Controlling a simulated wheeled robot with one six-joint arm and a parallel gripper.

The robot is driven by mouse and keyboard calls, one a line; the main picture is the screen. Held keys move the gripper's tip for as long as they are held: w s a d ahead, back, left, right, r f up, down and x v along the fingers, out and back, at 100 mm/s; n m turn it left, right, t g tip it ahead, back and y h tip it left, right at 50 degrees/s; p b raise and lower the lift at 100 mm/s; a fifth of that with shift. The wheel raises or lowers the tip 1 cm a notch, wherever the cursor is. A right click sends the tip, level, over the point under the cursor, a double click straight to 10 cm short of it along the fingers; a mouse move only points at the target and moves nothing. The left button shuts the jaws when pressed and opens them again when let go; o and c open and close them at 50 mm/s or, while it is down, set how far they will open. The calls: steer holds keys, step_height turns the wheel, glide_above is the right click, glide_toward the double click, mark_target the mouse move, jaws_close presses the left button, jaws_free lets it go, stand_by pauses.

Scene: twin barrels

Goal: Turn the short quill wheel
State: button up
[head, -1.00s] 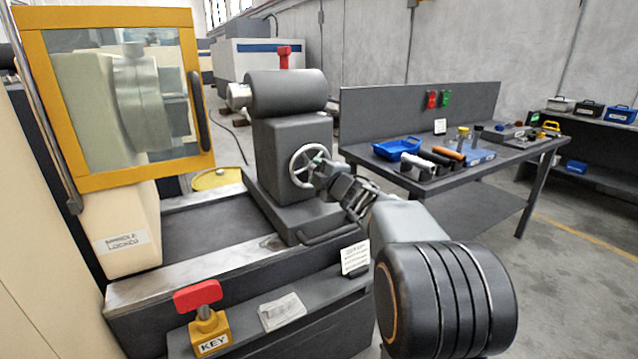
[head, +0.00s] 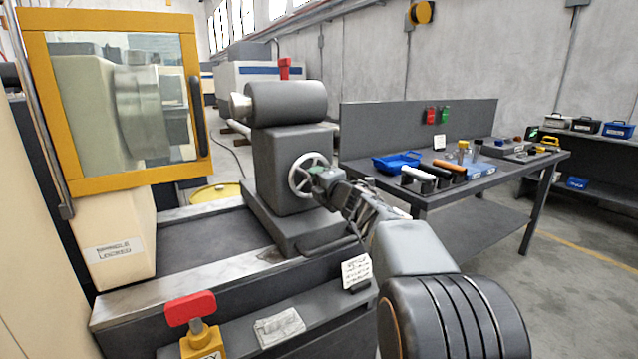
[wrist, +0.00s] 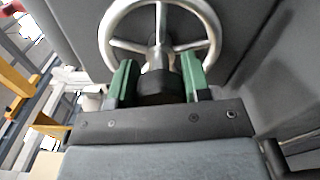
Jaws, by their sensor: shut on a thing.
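The quill wheel is a silver spoked handwheel (head: 294,183) on the front of the grey tailstock body (head: 285,152). It also shows large at the top of the wrist view (wrist: 107,36). My gripper (head: 323,181) is at the wheel's middle. In the wrist view, its two green fingers (wrist: 158,68) stand on either side of the dark hub piece (wrist: 158,84), closed on it. The wheel's rim and spokes lie just beyond the fingertips. My gripper partly hides the wheel's right side in the head view.
A yellow-framed guard (head: 120,185) stands at left. A red-topped key (head: 190,309) and a white card (head: 356,270) are on the front ledge. A bench (head: 490,184) with a blue tray (head: 396,161) and several tools is at right. Open floor lies beyond it.

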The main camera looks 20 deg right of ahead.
steer(key=o, duration=0.9)
steer(key=s, duration=0.4)
steer(key=s+d+p, duration=0.1)
steer(key=s, duration=0.8)
steer(key=shift+s+d, duration=0.3)
steer(key=shift+s, duration=0.05)
